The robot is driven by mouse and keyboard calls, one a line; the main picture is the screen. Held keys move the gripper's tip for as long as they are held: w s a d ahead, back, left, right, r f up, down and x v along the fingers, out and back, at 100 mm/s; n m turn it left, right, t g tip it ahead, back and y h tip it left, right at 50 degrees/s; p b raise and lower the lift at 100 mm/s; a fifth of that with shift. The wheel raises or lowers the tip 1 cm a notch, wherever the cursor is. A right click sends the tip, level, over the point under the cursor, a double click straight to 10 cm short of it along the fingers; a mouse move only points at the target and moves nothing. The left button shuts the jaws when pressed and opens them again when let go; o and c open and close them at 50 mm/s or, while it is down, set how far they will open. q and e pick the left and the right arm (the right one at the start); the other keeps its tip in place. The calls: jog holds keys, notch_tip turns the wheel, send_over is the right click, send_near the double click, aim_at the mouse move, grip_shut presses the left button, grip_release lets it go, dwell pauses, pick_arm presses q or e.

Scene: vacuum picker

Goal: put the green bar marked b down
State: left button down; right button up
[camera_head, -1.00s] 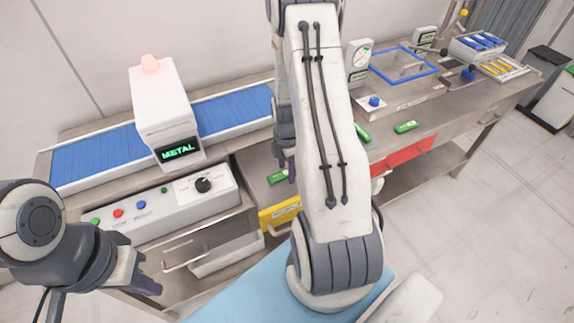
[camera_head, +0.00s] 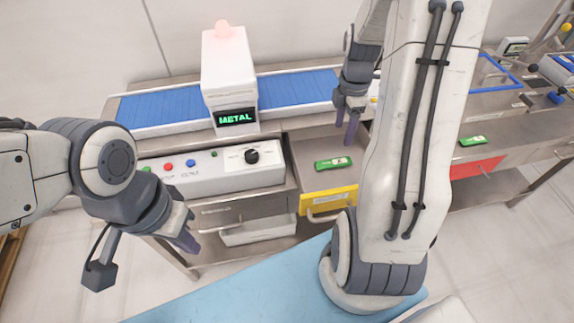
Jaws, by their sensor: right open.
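A green bar (camera_head: 333,163) with a small pale label lies flat inside the open yellow-fronted drawer (camera_head: 328,200); its letter is too small to read. My right gripper (camera_head: 347,122) is open and empty above and behind this bar, apart from it.
A white detector reading METAL (camera_head: 237,118) straddles the blue conveyor (camera_head: 300,84). A control panel (camera_head: 213,172) with buttons and a knob stands in front. A red-fronted drawer (camera_head: 476,168) is at the right, partly behind my right arm. A blue frame (camera_head: 497,72) stands farther right.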

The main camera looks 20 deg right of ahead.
jog(key=s+a+r+m, duration=0.1)
jog(key=a+r+m, duration=0.15)
jog(key=a, duration=0.65)
jog(key=s+a+r+m, duration=0.1)
jog(key=a+r, duration=0.2)
jog(key=a, duration=0.7)
jog(key=s+a+r+m+y, duration=0.1)
jog(key=s+a+m, duration=0.3)
jog(key=s+a, duration=0.8)
jog(key=s+r, duration=0.1)
jog(key=s, duration=0.2)
jog(key=shift+a+r+m, duration=0.15)
jog(key=shift+m, duration=0.2)
